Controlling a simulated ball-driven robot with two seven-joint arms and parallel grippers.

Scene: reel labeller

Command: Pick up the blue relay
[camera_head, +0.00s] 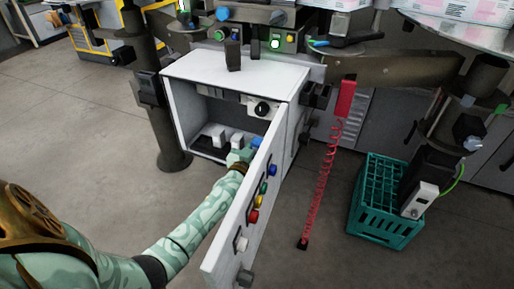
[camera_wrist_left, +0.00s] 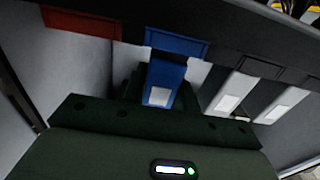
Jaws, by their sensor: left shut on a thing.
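The blue relay (camera_wrist_left: 165,76), a blue block with a pale grey patch on one end, shows in the left wrist view between the dark fingers of my left gripper (camera_wrist_left: 158,92). The gripper is shut on it. The relay stands next to a blue-framed slot (camera_wrist_left: 180,42); I cannot tell whether it is still seated. In the head view my left gripper (camera_head: 243,155) reaches into the open white cabinet (camera_head: 235,68), and a bit of blue (camera_head: 256,141) shows beside it. My right gripper is not in view.
Two white relays (camera_wrist_left: 233,92) (camera_wrist_left: 283,102) stand beside the blue one. A red-framed slot (camera_wrist_left: 80,22) is on the other side. The open cabinet door (camera_head: 232,215) stands close along my left arm. A teal crate (camera_head: 385,228) and a red coiled cord (camera_head: 321,180) are to the right.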

